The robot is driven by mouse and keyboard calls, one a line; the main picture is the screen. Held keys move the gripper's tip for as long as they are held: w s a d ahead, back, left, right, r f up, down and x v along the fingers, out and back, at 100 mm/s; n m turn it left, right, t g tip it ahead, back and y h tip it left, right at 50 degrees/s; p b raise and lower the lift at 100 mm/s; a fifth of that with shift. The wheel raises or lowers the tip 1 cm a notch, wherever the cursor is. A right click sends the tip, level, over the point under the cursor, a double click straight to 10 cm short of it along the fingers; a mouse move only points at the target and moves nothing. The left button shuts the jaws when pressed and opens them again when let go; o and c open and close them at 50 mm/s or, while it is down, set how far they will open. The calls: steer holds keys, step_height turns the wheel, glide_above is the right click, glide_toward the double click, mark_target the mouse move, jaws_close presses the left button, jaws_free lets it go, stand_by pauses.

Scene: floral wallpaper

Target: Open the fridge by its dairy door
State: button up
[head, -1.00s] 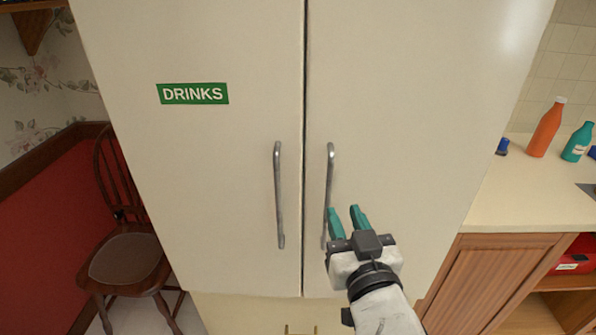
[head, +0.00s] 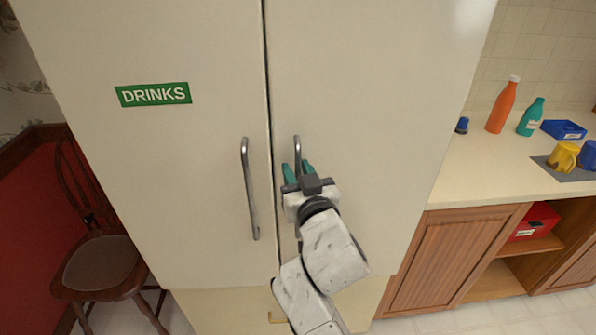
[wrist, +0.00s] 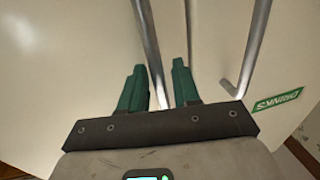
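The fridge is cream with two tall doors. The left door (head: 150,180) carries a green DRINKS label (head: 153,94) and a metal bar handle (head: 250,190). The right door (head: 370,90) shows no label in view; no dairy label is visible. Its bar handle (head: 297,144) is partly hidden by my gripper (head: 297,170). In the wrist view, this handle (wrist: 149,45) runs between the two teal fingers of my gripper (wrist: 158,67), which are apart, with a gap on the right finger's side. Both doors look shut.
A wooden chair (head: 108,265) stands left of the fridge. On the right is a counter (head: 455,180) with an orange bottle (head: 502,108), a teal bottle (head: 531,117), a blue tray (head: 563,130) and a yellow mug (head: 563,156).

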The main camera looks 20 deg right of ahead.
jaws_close()
stand_by(0.5)
